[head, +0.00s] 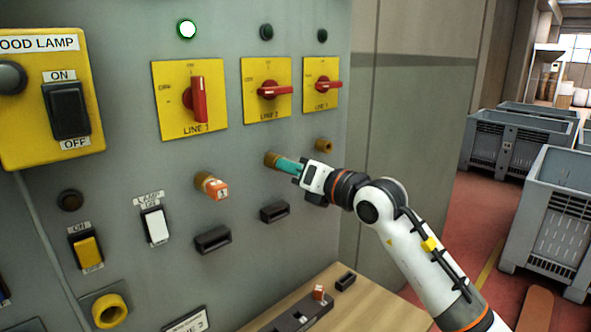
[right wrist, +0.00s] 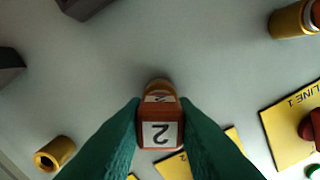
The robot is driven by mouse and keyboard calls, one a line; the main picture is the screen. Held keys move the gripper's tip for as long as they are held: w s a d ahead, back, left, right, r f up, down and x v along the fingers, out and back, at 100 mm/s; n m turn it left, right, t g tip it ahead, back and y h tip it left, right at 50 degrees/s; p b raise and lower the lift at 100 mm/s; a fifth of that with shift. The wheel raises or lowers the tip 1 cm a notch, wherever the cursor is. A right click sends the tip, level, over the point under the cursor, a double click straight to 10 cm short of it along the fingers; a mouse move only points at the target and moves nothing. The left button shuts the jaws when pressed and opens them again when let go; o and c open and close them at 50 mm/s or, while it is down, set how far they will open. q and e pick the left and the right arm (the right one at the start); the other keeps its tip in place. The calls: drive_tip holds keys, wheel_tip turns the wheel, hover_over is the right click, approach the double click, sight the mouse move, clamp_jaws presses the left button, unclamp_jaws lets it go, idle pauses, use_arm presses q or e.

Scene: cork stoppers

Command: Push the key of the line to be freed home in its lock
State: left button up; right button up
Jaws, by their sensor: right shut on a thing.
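My right gripper (head: 287,166) has its teal fingers shut on the orange key marked 2 (right wrist: 160,133), in front of the brass lock (head: 270,160) below the LINE 2 switch. In the right wrist view the key head is between the fingertips (right wrist: 160,128), lined up with that lock (right wrist: 158,86); how deep the key sits cannot be told. The orange key marked 1 (head: 217,190) sits in the brass lock (head: 202,181) below LINE 1. The brass lock below LINE 3 (head: 324,145) is empty. My left gripper is out of view.
The LINE 1 red handle (head: 200,99) is upright under a lit lamp (head: 187,29). The LINE 2 handle (head: 274,90) and LINE 3 handle (head: 328,85) lie level under dark lamps. Black holders (head: 213,239) jut out below.

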drive_tip(key=shift+w+a, duration=0.25)
drive_tip(key=o, duration=1.1)
drive_tip(key=shift+c, duration=0.2)
drive_tip(key=shift+s, duration=0.1)
drive_tip(key=shift+d, duration=0.1)
drive_tip(key=shift+s+d+f+b, duration=0.1)
drive_tip(key=shift+s+d+b, duration=0.15)
drive_tip(key=shift+b, duration=0.05)
drive_tip(key=b+v, duration=0.3)
drive_tip(key=v, duration=0.8)
drive_tip(key=shift+s+d, duration=0.1)
